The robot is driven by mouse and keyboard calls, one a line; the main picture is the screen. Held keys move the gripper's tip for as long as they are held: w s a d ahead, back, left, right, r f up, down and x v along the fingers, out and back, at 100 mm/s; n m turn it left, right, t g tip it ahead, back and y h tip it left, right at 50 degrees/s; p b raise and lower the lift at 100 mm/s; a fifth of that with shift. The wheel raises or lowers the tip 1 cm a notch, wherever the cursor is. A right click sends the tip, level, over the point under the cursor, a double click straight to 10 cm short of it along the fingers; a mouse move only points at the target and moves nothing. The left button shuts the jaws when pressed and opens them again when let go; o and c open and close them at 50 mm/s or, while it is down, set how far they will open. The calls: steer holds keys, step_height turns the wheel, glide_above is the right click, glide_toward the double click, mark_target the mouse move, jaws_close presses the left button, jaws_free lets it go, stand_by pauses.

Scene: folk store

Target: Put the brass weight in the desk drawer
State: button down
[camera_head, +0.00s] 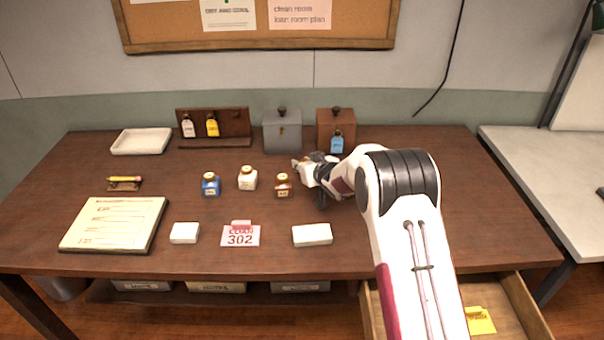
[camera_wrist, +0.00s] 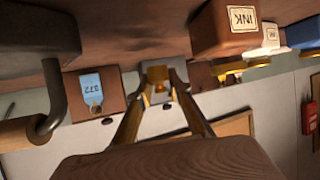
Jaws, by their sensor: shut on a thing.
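My gripper (camera_head: 312,172) reaches over the desk, right of the brown ink bottle and in front of the metal boxes. In the wrist view, my gripper (camera_wrist: 160,84) is shut on a small brass-coloured piece, the brass weight (camera_wrist: 157,75), held between the fingertips. In the head view the weight is too small and covered to make out clearly. The desk drawer (camera_head: 527,308) stands open below the desk's front edge at the lower right. A yellow item (camera_head: 480,320) lies in it. My arm hides part of the drawer.
Blue (camera_head: 210,185), white (camera_head: 247,178) and brown (camera_head: 283,186) ink bottles stand left of my gripper. A grey box (camera_head: 282,132) and a brown box (camera_head: 328,122) stand behind it. A white block (camera_head: 312,235) lies near the front edge. The desk's right side is clear.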

stand_by(0.3)
steer(key=shift+f, duration=1.85)
steer(key=shift+f, duration=0.15)
steer(key=c, duration=2.1)
jaws_free()
steer(key=shift+c, duration=0.2)
steer(key=shift+s+r, duration=0.1)
steer(key=shift+r, duration=0.1)
steer(key=shift+v, duration=1)
step_height(320, 180, up, 7)
steer(key=shift+s+d+r, duration=0.15)
steer(key=shift+s+d, duration=0.05)
steer(key=shift+s, duration=0.15)
